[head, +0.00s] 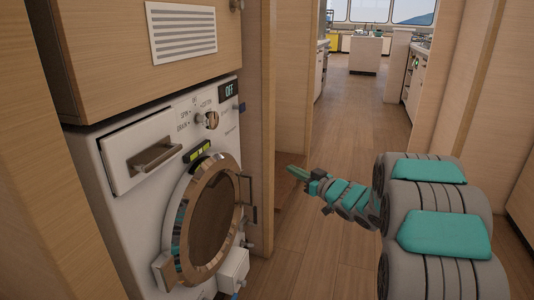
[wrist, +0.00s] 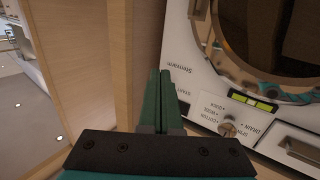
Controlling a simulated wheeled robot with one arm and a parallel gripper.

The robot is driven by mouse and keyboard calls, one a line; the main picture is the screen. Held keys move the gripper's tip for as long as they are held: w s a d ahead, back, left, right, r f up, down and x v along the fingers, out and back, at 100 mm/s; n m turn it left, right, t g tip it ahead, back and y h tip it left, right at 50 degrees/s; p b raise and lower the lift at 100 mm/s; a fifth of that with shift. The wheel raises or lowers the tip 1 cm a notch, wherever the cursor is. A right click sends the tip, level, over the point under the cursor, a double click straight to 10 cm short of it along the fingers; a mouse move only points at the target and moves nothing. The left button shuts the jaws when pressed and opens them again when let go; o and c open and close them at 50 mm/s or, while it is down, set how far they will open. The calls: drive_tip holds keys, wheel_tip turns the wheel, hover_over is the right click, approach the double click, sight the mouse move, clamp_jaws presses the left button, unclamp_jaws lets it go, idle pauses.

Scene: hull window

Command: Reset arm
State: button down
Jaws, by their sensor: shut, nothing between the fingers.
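My arm reaches in from the right in the head view, and my gripper (head: 290,168) points left toward the wooden panel edge beside the washing machine. In the wrist view my gripper (wrist: 160,84) shows two green fingers pressed together with nothing between them. The gripper is apart from the washing machine (head: 125,215), which stands to its left in the head view. The machine also shows in the wrist view (wrist: 205,60). Its round door (head: 208,220) appears closed, and its display (head: 228,90) reads OFF.
The machine's drawer handle (head: 155,153) and control knob (head: 211,120) face the aisle. A wooden cabinet (head: 95,85) is above the machine. A wooden wall (head: 468,75) stands at right. The wooden floor (head: 355,125) runs clear toward a far room with counters and windows.

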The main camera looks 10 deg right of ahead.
drive_tip(key=s+d+f+m+g+h, duration=0.1)
drive_tip(key=s+d+m+g+h, duration=0.2)
drive_tip(key=s+d+h, duration=0.4)
drive_tip(key=s+d+f+m+g+h, duration=0.1)
drive_tip(key=s+d+m+g+h, duration=0.15)
drive_tip(key=s+h, duration=0.45)
drive_tip(key=s+a+f+g+y, duration=0.1)
drive_tip(key=s+a+g, duration=0.2)
drive_tip(key=s, duration=1)
drive_tip(key=s+a+f+g+y, duration=0.2)
drive_tip(key=s+a+g, duration=0.2)
drive_tip(key=s, duration=0.9)
drive_tip(key=s+a+f+g+y, duration=0.1)
drive_tip(key=s+a+g, duration=0.3)
drive_tip(key=s, duration=1)
drive_tip(key=shift+a+f+m+y, duration=0.4)
drive_tip(key=shift+a+m+y, duration=0.1)
drive_tip(key=shift+a, duration=0.2)
